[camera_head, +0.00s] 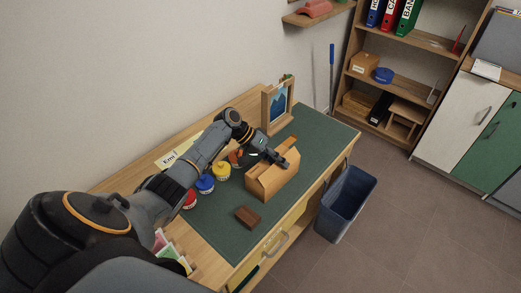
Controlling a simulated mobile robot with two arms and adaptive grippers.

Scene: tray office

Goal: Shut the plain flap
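A brown box (274,182) stands on the green desk mat (215,225), near the middle of the desk. A raised flap (291,157) shows at its upper right side. I cannot tell whether this flap is the plain one, and the other flaps are hidden or too small to make out. My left gripper (277,159) is over the top of the box, with its fingertips close to or touching the flap area. Its opening is too small to judge. My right gripper is not in view.
Red, blue and yellow jars (221,171) stand left of the box, below my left arm. A dark brown block (248,216) lies in front. A framed picture (278,105) stands behind. A blue-grey bin (345,205) is on the floor at right.

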